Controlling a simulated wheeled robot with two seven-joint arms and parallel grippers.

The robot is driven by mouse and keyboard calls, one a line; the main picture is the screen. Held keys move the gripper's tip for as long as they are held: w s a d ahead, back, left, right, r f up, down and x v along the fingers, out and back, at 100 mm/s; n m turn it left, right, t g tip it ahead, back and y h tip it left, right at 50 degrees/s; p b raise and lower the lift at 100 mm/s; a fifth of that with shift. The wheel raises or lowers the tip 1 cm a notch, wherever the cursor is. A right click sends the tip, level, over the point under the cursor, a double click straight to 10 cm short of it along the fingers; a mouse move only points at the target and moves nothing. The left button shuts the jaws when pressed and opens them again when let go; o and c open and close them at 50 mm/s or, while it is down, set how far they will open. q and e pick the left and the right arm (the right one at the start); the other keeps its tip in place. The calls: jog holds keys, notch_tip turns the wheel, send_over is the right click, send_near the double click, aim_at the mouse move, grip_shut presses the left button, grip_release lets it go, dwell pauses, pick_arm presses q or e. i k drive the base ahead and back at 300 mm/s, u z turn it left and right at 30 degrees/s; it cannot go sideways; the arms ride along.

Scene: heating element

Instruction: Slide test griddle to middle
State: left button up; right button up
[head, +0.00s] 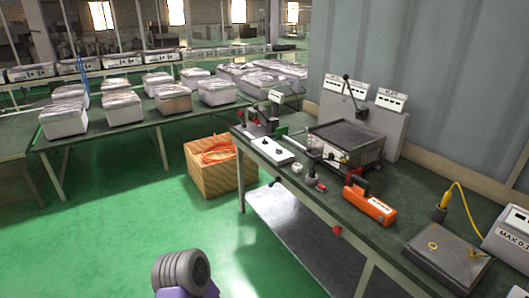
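The griddle (345,137) is a box-shaped appliance with a flat dark top and metal sides. It stands on the green-topped workbench (408,218), towards the back, in front of grey panels with white labelled boxes. A black lever with a round knob (346,78) rises behind it. Neither gripper shows in the head view. A grey and purple part of my own arm (182,274) shows at the bottom edge, well apart from the bench and the griddle.
An orange tool (369,204) lies in front of the griddle, and a white switch box (264,148) lies to its left. A dark plate (445,254) with a yellow cable is at right. A wooden crate (203,178) holds orange cable. Green floor is clear at left.

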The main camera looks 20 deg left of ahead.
aim_at(359, 144)
jog(key=u, duration=1.1)
jog(key=k, duration=1.25)
jog(key=u, duration=0.9)
jog(key=i, duration=1)
jog(key=z, duration=0.5)
jog(key=i, duration=1.95)
jog(key=z, duration=1.1)
jog(key=i, duration=1.4)
jog(key=z, duration=1.3)
